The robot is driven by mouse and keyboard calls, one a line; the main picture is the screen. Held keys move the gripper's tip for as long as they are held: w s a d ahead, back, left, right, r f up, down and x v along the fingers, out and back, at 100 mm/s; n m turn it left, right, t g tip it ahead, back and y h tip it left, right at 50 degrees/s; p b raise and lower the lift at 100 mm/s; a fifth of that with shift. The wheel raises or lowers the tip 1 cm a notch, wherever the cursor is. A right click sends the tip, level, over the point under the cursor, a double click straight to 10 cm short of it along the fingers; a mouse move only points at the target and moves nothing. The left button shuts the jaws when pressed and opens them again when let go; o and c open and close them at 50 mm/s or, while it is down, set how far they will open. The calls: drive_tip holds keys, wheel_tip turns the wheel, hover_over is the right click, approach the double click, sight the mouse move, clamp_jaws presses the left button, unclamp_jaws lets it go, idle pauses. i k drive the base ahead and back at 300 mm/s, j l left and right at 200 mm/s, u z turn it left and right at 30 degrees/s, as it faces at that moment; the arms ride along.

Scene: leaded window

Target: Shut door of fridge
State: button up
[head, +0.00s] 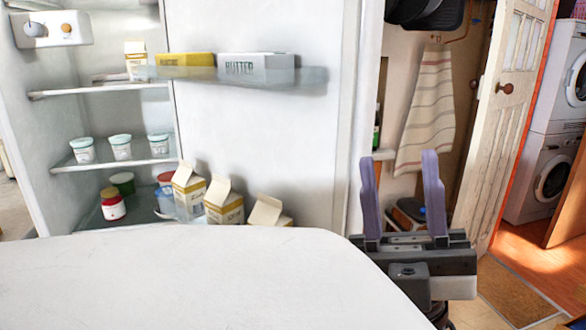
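The white fridge (60,130) stands open at the left, with its lit inside in view. Its door (270,145) is swung wide open and fills the middle of the head view, inner face towards me. The door carries a shelf with a yellow pack and a white butter box (256,67), and cartons (222,198) at its lower part. My gripper (400,165) points up at the right, its two purple fingers apart with nothing between them. It overlaps the door's right edge in the picture; I cannot tell whether they touch. The door's bottom is hidden.
Inside the fridge are shelves with several white cups (120,147) and tubs. To the right hang a striped towel (428,105) and a dark pan. Further right are a white panelled door (510,110), stacked white machines (545,170) and a brown mat (515,290) on the wooden floor.

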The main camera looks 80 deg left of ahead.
sight(300, 144)
drive_tip(key=i+j, duration=0.15)
drive_tip(key=i, duration=0.45)
drive_tip(key=i+j, duration=0.15)
drive_tip(key=i, duration=0.5)
drive_tip(key=i+u, duration=0.2)
drive_tip(key=i, duration=1.05)
drive_tip(key=i+u, duration=0.1)
drive_tip(key=u, duration=0.3)
drive_tip(key=i+l+u, duration=0.1)
drive_tip(key=u, duration=0.25)
drive_tip(key=i+u, duration=0.1)
drive_tip(key=u, duration=3.45)
drive_tip(key=k+j+z, duration=0.1)
drive_tip(key=z, duration=0.35)
drive_tip(key=k+j+z, duration=0.15)
drive_tip(key=z, duration=0.3)
drive_tip(key=k+j+z, duration=0.1)
drive_tip(key=z, duration=0.35)
drive_tip(key=k+l, duration=0.05)
drive_tip(key=k, duration=0.05)
